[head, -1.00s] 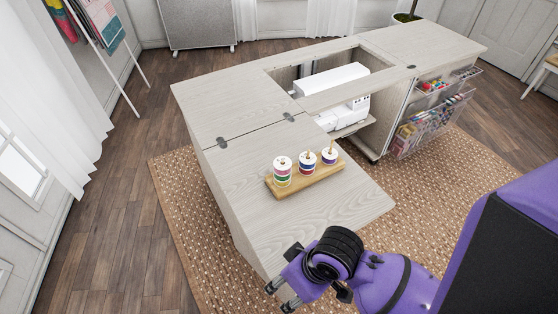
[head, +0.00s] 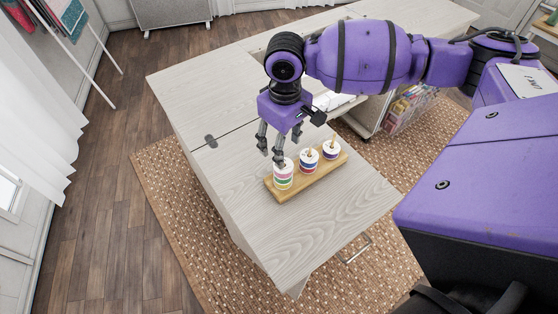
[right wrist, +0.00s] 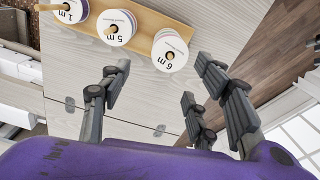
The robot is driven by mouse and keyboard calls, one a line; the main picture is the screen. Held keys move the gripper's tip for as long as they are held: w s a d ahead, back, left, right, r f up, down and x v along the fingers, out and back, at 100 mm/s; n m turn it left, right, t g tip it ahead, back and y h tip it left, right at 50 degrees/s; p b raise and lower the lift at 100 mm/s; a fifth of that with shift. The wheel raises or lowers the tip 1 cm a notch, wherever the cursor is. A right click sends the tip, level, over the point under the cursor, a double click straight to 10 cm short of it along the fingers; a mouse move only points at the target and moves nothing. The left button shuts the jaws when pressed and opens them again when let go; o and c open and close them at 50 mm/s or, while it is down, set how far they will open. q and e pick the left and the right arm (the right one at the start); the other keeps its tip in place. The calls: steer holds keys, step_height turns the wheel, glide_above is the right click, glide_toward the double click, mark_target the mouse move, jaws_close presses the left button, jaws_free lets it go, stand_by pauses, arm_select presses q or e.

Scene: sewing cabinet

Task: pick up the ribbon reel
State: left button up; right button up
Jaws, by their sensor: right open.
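Three ribbon reels stand on pegs of a wooden rack (head: 322,176) on the cabinet top. The left reel (head: 283,177), with green and pink bands, is marked 6 m in the right wrist view (right wrist: 169,52). The middle reel (head: 308,162) is marked 5 m (right wrist: 117,28), and the right reel (head: 330,150) is marked 1 m (right wrist: 70,8). My right gripper (head: 275,150) points down just behind and above the left reel. Its fingers (right wrist: 160,80) are spread and empty, beside the 6 m reel and not around it. My left gripper is out of view.
The pale wood cabinet top (head: 330,215) is clear in front of the rack and to its left. A drawer handle (head: 355,250) projects at its front right. My right arm hides most of the sewing machine well.

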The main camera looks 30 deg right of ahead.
steer(key=shift+s+f, duration=0.35)
steer(key=shift+f, duration=0.2)
steer(key=f, duration=0.5)
steer(key=shift+s+a, duration=0.2)
steer(key=shift+s, duration=0.1)
steer(key=shift+c, duration=0.3)
steer(key=c, duration=1)
steer(key=shift+r, duration=0.1)
arm_select(q)
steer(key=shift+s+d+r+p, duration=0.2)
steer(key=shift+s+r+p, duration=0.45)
steer(key=shift+p, duration=0.35)
arm_select(e)
steer(key=s+d+r, duration=0.2)
steer(key=s+r, duration=0.2)
steer(key=s+d+r, duration=0.2)
steer(key=s+r, duration=0.2)
steer(key=s+d+r, duration=0.2)
steer(key=s+r, duration=0.2)
steer(key=shift+s+r, duration=0.4)
